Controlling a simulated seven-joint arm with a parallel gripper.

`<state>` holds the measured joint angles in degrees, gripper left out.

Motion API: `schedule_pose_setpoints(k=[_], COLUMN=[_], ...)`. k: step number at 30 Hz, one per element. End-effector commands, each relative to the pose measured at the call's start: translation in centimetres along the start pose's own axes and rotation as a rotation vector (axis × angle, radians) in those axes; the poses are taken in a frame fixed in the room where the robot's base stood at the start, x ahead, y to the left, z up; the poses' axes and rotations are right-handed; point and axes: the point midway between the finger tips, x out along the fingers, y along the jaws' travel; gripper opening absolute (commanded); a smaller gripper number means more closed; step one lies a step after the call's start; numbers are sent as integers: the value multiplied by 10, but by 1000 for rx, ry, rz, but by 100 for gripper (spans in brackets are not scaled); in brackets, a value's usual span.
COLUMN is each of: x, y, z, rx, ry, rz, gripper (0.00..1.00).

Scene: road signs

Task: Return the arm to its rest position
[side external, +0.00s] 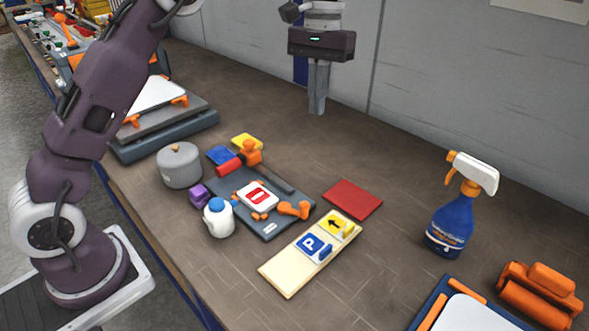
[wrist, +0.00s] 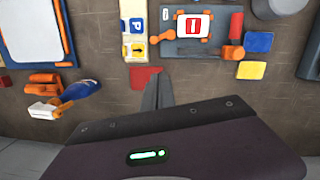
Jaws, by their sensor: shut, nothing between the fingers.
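My gripper (side external: 318,101) hangs above the back of the table near the grey wall, fingers pointing down. Its two grey fingers are together and hold nothing. In the wrist view the closed fingers (wrist: 158,92) show in the middle, beside the red flat piece (wrist: 144,77) in the picture. A cream board (side external: 292,284) carries a blue P sign (side external: 313,245) and a yellow arrow sign (side external: 336,224). A red-and-white sign (side external: 258,197) sits on a dark grey fixture (side external: 228,184) with orange clamps. The red flat piece (side external: 352,198) lies flat on the table.
A blue spray bottle (side external: 450,226) stands at right, near orange parts (side external: 538,296) and a blue-framed white panel (side external: 470,315). A grey pot (side external: 180,166), a white bottle (side external: 219,220), and blue and yellow pieces (side external: 246,142) lie left. Open tabletop surrounds the area below my gripper.

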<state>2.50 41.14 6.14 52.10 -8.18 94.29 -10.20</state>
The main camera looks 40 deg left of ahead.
Motion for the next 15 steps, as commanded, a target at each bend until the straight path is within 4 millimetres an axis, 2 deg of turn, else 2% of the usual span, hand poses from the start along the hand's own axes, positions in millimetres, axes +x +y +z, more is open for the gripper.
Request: schedule_pose_setpoints(k=[1,3,5,6,8,10,12,15], x=[-27,-53,-66,-70,-71,-61,-43,-14], y=[-6,-16,-25,-31,-41,-53,-63,-75], z=[25,62,98,123,160,204,240,276], rx=[9,31,54,70,97,130,162,200], ry=[56,137,204,251,322,401,474,557], rz=[16,31,39,42,42,37,27,9], gripper=[0,0,0,0,0,0,0,0])
